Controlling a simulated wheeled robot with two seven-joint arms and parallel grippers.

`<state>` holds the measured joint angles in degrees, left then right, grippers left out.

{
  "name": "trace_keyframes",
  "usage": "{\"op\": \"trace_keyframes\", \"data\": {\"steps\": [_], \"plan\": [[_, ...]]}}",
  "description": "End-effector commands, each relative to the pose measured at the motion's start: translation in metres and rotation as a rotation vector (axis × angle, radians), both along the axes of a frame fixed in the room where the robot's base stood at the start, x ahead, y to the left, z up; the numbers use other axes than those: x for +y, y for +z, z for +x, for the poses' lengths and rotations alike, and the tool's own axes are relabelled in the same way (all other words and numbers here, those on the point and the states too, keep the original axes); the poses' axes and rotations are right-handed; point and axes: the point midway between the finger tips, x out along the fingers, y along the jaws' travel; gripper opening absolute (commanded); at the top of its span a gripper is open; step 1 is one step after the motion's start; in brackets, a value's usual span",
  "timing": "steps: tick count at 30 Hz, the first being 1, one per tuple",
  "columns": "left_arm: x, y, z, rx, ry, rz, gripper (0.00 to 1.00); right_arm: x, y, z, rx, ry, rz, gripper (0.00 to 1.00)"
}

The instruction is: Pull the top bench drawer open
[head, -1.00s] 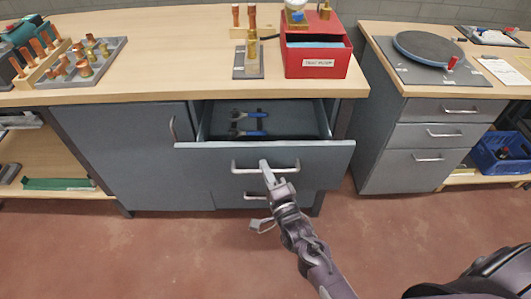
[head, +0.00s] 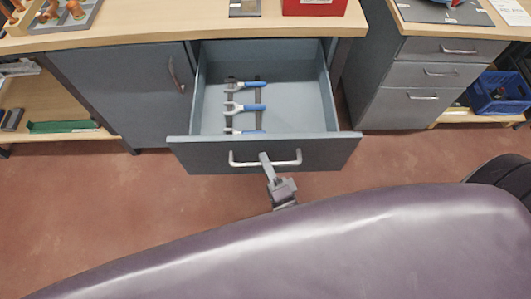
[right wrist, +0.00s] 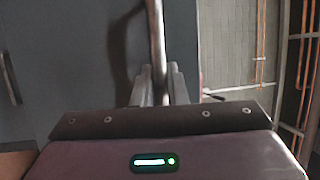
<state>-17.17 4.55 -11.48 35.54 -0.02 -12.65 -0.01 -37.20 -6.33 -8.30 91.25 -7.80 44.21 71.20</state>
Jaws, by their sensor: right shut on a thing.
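The top bench drawer (head: 215,153) stands pulled well out from the bench, with its grey interior and several blue-handled tools (head: 245,108) showing inside. Its bar handle (head: 285,161) is on the drawer front. My right gripper (head: 265,160) is at the middle of that handle and shut on it. In the right wrist view the handle bar (right wrist: 157,45) runs between the two fingers (right wrist: 160,88). Part of my own body hides most of the right arm in the head view. My left gripper is not in view.
The bench top (head: 150,32) carries a red box (head: 313,6) and copper fittings. A closed cabinet door (head: 120,95) is left of the drawer. A second drawer unit (head: 410,95) and a blue crate (head: 500,92) stand right. Floor in front is clear.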

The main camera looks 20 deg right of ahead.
Motion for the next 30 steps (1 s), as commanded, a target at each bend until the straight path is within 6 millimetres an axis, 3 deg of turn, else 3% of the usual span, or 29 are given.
{"op": "trace_keyframes", "data": {"steps": [10,11,15,24,30], "plan": [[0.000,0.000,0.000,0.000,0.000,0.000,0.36,0.000,-0.001,-0.001,0.001,0.000,0.000,0.00],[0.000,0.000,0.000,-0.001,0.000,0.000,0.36,0.000,-0.001,-0.001,0.001,0.000,0.000,0.17],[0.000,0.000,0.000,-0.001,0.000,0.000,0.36,0.000,0.000,-0.001,0.001,0.000,0.000,0.34],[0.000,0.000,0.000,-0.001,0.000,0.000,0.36,0.000,-0.001,-0.003,0.001,0.000,0.000,0.34],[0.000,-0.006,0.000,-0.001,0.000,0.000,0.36,-0.003,-0.008,-0.030,0.005,0.001,0.000,0.34]]}}
